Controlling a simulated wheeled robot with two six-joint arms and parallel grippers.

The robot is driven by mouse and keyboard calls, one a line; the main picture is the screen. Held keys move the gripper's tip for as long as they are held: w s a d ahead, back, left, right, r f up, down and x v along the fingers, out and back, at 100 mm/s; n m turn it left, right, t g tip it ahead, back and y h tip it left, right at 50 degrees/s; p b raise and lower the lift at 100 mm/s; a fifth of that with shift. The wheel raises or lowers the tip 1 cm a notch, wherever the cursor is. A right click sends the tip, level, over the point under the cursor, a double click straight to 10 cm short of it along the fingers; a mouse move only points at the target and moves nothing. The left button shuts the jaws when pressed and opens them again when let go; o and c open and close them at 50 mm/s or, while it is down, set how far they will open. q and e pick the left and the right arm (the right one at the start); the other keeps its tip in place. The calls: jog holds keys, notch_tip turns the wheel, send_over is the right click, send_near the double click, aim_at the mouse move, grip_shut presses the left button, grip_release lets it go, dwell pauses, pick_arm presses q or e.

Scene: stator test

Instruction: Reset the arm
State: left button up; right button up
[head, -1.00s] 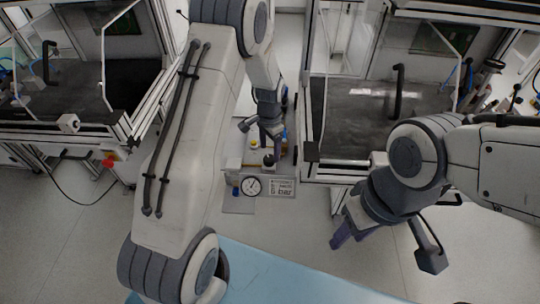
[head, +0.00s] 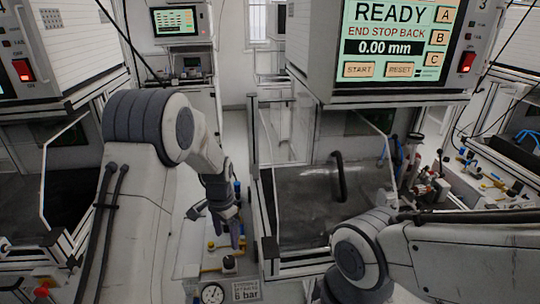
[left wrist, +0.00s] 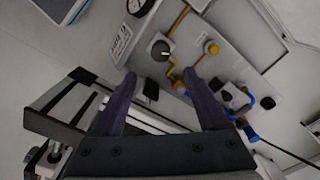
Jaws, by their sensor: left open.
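My left arm comes in from the left in the head view. Its gripper (head: 238,232) hangs over the narrow gap between the two benches, above a small pneumatic panel. In the left wrist view my left gripper (left wrist: 158,102) has its two dark fingers wide apart with nothing between them. Beyond them is the panel (left wrist: 190,20) with a round gauge (left wrist: 121,43), a black knob (left wrist: 160,49), a yellow button (left wrist: 211,47) and brass pipes. My right arm (head: 450,255) crosses the lower right of the head view; its gripper fingers are out of the picture.
A test cabinet screen (head: 400,40) reads READY, END STOP BACK, 0.00 mm, with START and RESET keys. Below it is a framed dark bench (head: 300,215) with a curved black handle (head: 339,176). Another framed station stands at left. The pressure gauge (head: 212,293) is low in view.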

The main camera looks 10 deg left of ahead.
pick_arm(q)
jog(key=s+d+r+n+t, duration=0.1)
jog(key=s+r+n, duration=0.25)
jog(key=s, duration=0.45)
jog(key=s+d+r+n+t, duration=0.1)
jog(key=s+r+n+t, duration=0.2)
jog(key=s, duration=0.5)
jog(key=s+d+r+m+g+h, duration=0.1)
jog(key=s+d+r+m+g, duration=0.3)
jog(key=s+d, duration=0.9)
notch_tip(320, 180, up, 2)
jog(key=m, duration=0.3)
jog(key=shift+s+d+r, duration=0.2)
jog(key=shift+s, duration=0.1)
